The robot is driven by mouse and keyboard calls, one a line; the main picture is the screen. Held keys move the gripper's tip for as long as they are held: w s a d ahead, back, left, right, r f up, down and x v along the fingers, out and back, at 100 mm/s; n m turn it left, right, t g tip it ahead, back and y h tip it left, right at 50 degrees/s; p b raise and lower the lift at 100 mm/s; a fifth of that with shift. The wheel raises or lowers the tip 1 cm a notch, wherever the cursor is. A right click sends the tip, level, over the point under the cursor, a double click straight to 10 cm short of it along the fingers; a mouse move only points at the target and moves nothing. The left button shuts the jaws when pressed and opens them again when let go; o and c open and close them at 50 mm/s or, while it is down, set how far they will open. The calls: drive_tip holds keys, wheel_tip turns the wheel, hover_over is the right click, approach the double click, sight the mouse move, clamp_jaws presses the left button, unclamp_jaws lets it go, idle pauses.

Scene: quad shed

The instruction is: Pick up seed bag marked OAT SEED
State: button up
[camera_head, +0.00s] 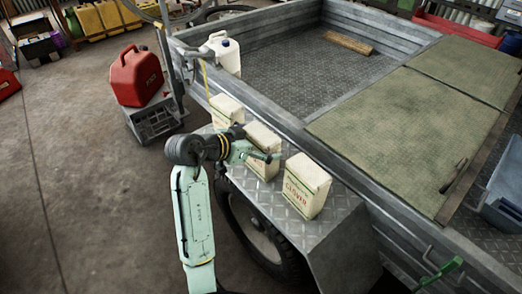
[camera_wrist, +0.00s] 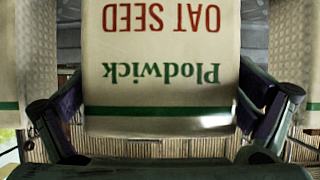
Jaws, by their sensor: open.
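The seed bag marked OAT SEED (camera_wrist: 160,60) fills the middle of the wrist view, its red and green print upside down. It appears to be the middle cream bag (camera_head: 263,138) of three on the trailer's fender in the head view, partly hidden by my gripper. My gripper (camera_head: 265,154) is at that bag's front. In the wrist view my gripper (camera_wrist: 162,115) is open, with one finger at each side of the bag's edge. Whether the fingers touch the bag cannot be told.
The bag marked CLOVER (camera_head: 306,188) stands to the right and another cream bag (camera_head: 226,110) to the left, both close by. They share the metal fender (camera_head: 335,215). The trailer wall (camera_head: 290,125) rises behind.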

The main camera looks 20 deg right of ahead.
drive_tip(key=shift+c, duration=0.6)
drive_tip(key=shift+r, duration=0.1)
drive_tip(key=c, duration=1.3)
